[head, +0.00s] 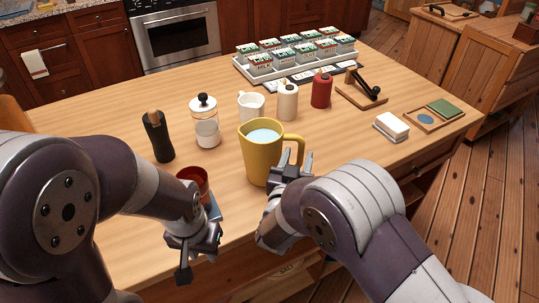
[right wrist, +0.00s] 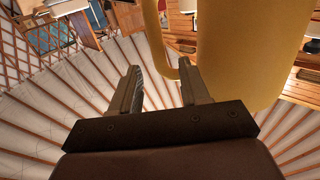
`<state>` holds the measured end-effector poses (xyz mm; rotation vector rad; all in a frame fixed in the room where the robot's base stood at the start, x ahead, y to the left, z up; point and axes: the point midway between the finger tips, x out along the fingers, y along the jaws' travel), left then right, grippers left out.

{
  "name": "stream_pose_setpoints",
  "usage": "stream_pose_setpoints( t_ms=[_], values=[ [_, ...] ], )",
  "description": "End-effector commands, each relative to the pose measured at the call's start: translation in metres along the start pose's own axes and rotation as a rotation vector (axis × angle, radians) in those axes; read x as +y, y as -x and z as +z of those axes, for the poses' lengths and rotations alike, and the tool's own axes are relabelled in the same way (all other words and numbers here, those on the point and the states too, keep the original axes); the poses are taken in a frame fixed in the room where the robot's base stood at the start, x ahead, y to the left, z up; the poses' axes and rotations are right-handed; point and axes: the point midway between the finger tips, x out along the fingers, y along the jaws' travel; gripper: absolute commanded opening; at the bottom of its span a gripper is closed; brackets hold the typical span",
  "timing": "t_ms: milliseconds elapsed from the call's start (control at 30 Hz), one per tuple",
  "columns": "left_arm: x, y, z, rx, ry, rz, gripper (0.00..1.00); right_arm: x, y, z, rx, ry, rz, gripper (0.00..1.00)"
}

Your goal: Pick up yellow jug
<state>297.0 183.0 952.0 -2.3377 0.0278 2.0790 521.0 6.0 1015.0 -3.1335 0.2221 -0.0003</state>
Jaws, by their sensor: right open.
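The yellow jug (head: 259,170) stands upright on the wooden table, with pale blue liquid inside and its handle to the right. It fills the upper right of the right wrist view (right wrist: 240,50). My right gripper (head: 298,163) is open beside the handle. In the right wrist view its two fingers (right wrist: 160,85) reach up toward the handle (right wrist: 154,35); the right finger overlaps the handle's lower end, and I cannot tell whether they touch. My left gripper (head: 196,250) hangs at the table's front edge, away from the jug; its jaw opening is unclear.
A red cup (head: 194,181) is left of the jug, partly behind my left arm. A black bottle (head: 158,138), glass jar (head: 206,128), white mug (head: 250,106), cream bottle (head: 287,103) and red bottle (head: 321,91) stand behind. A white block (head: 391,127) lies to the right.

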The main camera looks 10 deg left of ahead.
Motion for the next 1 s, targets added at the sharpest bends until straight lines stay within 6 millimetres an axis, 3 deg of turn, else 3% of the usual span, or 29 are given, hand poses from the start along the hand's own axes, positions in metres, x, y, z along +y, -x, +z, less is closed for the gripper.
stream_pose_setpoints(
  t_ms=[300, 533, 567, 700, 1000],
  values=[
    [0.0, 0.01, -0.001, 0.0, 0.0, 0.0, 0.32, 0.001, -0.05, 0.007, -0.001, 0.0, 0.001, 0.46],
    [0.0, 0.009, -0.001, 0.0, 0.0, 0.0, 0.32, 0.0, -0.054, 0.008, -0.002, 0.0, -0.002, 0.46],
    [0.0, 0.009, -0.001, 0.0, 0.0, 0.0, 0.32, 0.0, -0.054, 0.008, -0.002, 0.0, -0.002, 0.42],
    [0.0, 0.009, -0.001, 0.0, 0.0, 0.0, 0.32, 0.0, -0.054, 0.008, -0.002, 0.0, -0.002, 0.0],
    [0.0, 0.009, -0.001, 0.0, 0.0, 0.0, 0.32, 0.0, -0.054, 0.006, -0.001, -0.001, -0.001, 0.0]
  ],
)
